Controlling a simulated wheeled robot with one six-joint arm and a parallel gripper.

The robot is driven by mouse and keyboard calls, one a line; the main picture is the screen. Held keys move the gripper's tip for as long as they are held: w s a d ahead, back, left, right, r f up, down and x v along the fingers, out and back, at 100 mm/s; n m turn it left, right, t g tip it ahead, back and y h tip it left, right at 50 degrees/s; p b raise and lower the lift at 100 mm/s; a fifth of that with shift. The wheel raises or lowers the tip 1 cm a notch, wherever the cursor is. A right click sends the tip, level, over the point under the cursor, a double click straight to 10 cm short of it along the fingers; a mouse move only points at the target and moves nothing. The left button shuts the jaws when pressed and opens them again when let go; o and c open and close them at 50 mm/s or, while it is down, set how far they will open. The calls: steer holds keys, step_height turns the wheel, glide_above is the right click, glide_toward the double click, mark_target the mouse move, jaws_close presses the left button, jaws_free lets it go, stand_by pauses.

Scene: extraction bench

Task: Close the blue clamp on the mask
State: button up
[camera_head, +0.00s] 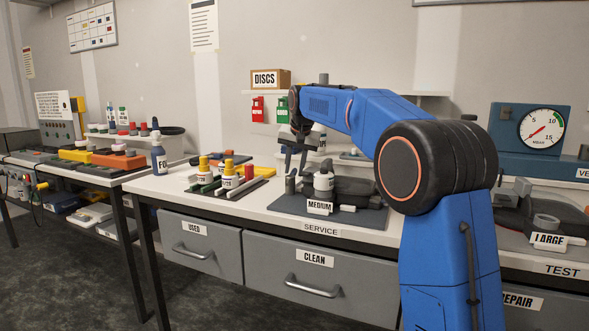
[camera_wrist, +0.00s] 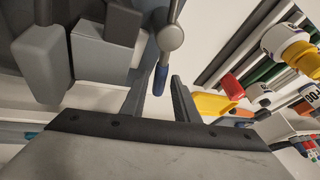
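The mask is a dark grey body (camera_head: 354,189) on the dark mat behind the MEDIUM label. In the wrist view its grey blocky parts (camera_wrist: 102,55) fill the upper left. The clamp shows there as a metal lever with a round knob (camera_wrist: 170,38) and a blue tip (camera_wrist: 161,79). My gripper (camera_head: 296,161) hangs over the left end of the mask, fingers down. In the wrist view my gripper (camera_wrist: 159,82) is open, and the blue tip appears in the gap between its fingers. I cannot tell whether either finger touches it. The clamp's blue part is not clear in the head view.
A blue bottle (camera_head: 159,158) stands at the bench's left edge. The DISCS box (camera_head: 270,78) is on the shelf behind. A gauge unit (camera_head: 530,127) stands right.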

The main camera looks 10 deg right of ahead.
steer(key=shift+f, duration=0.1)
jaws_close()
steer(key=shift+w+a, duration=0.1)
steer(key=shift+a, duration=0.05)
steer(key=n, duration=0.1)
steer(key=a+n+y, duration=0.1)
steer(key=n, duration=0.1)
steer(key=shift+w+a, duration=0.2)
steer(key=shift+w, duration=0.05)
steer(key=a+n, duration=0.1)
steer(key=n, duration=0.1)
steer(key=a+n+g+y, duration=0.1)
steer(key=shift+n+y, duration=0.3)
steer(key=shift+n, duration=0.1)
steer(key=a+n, duration=0.1)
steer(key=n, duration=0.1)
steer(key=a+n+g+y, duration=0.1)
steer(key=n, duration=0.1)
steer(key=shift+s+a, duration=0.2)
steer(key=shift+s, duration=0.2)
steer(key=shift+s+a+n+g+y, duration=0.15)
steer(key=shift+s+a+n+g, duration=0.15)
steer(key=shift+n, duration=0.4)
steer(key=shift+s+a+n+g+y, duration=0.25)
steer(key=shift+n+g, duration=0.2)
steer(key=shift+n, duration=0.25)
steer(key=shift+s+a+n+g+y, duration=0.1)
steer(key=shift+s+a+n+g, duration=0.2)
steer(key=shift+n, duration=0.4)
